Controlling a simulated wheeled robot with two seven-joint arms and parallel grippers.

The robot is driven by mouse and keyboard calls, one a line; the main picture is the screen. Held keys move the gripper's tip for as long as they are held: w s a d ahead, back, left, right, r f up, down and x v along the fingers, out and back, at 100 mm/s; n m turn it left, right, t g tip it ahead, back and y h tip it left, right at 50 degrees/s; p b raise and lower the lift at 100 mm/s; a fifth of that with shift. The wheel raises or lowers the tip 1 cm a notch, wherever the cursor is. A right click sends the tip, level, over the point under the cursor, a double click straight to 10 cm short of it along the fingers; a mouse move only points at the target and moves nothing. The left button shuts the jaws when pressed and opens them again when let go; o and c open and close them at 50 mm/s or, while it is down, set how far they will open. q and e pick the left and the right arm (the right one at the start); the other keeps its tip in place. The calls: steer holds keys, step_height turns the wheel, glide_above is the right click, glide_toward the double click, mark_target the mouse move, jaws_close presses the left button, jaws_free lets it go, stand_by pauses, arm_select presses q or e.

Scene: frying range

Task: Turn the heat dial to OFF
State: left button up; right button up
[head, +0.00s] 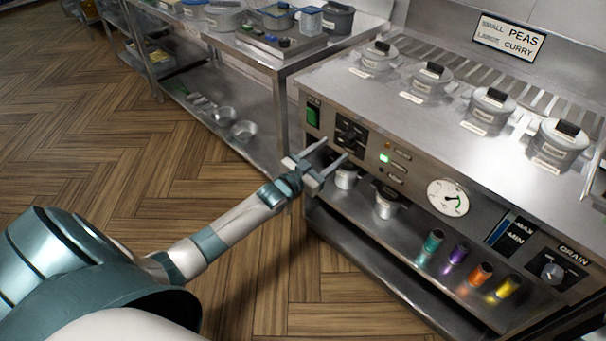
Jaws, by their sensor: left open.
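The heat dial appears to be the black knob (351,132) on the dark square plate on the steel range front, right of the green switch. Its lettering and pointer position are too small to read. My left gripper (335,150) is open and empty, with its two fingers pointing up and right toward the dial, just below and left of it. I cannot tell whether a fingertip touches the panel. My right gripper is out of view.
The panel also has a green switch (313,116), a lit green lamp (384,158), a round gauge (448,198) and a drain dial (553,271). Lidded pots (427,82) stand on top. Coloured containers (457,253) sit on the shelf below. The wooden floor (110,150) is clear.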

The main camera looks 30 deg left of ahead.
arm_select(q)
steer(key=s+a+b, duration=0.1)
steer(key=s+a, duration=0.1)
steer(key=s, duration=0.9)
steer(key=shift+s+f, duration=0.2)
steer(key=shift+s, duration=0.2)
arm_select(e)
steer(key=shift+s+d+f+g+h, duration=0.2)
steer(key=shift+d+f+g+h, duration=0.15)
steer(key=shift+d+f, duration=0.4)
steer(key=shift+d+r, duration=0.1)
